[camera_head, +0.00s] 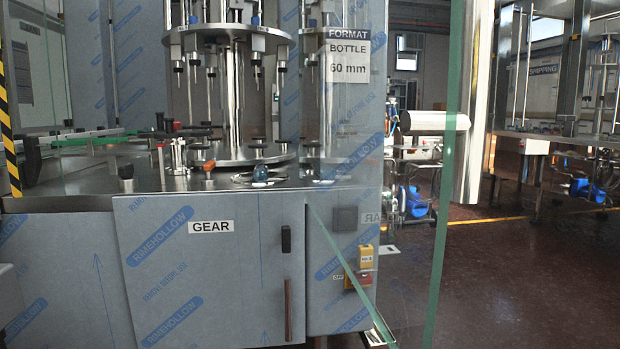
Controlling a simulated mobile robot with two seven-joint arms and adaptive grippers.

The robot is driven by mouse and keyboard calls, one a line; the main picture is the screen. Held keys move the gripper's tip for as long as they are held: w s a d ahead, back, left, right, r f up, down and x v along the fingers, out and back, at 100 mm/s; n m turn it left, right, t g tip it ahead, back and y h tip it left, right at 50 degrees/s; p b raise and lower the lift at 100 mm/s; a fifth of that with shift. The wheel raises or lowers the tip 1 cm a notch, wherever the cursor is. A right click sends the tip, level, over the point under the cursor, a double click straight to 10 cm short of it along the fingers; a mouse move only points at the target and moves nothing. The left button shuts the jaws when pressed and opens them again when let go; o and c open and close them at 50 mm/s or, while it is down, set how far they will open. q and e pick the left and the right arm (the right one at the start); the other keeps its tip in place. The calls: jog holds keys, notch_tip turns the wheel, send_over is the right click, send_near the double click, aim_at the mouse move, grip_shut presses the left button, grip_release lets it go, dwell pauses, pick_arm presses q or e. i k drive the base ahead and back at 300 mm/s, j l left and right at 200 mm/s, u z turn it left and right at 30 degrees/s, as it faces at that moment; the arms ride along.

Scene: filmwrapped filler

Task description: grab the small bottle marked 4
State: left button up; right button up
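I see no bottle marked 4 in the head view. Neither of my grippers shows in this view. A sign reading "FORMAT BOTTLE 60 mm" (348,57) is on the upper panel of a filling machine. A small dark blue rounded object (261,172) sits on the machine's steel deck (80,186); I cannot tell what it is.
The film-wrapped machine cabinet (190,275), labelled "GEAR", fills the left and centre. A green-edged clear panel (440,210) stands right of it. Another machine (570,135) stands at the back right. The dark red floor (520,290) at the lower right is open.

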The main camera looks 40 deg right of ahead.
aim_at(261, 173)
jog(key=i+j+z, duration=0.1)
jog(key=z, duration=0.3)
jog(key=i+j+z, duration=0.1)
jog(key=z, duration=0.3)
jog(key=i+j+z, duration=0.15)
jog(key=z, duration=0.25)
jog(key=j+z, duration=0.2)
jog(key=z, duration=0.15)
jog(key=i, duration=0.05)
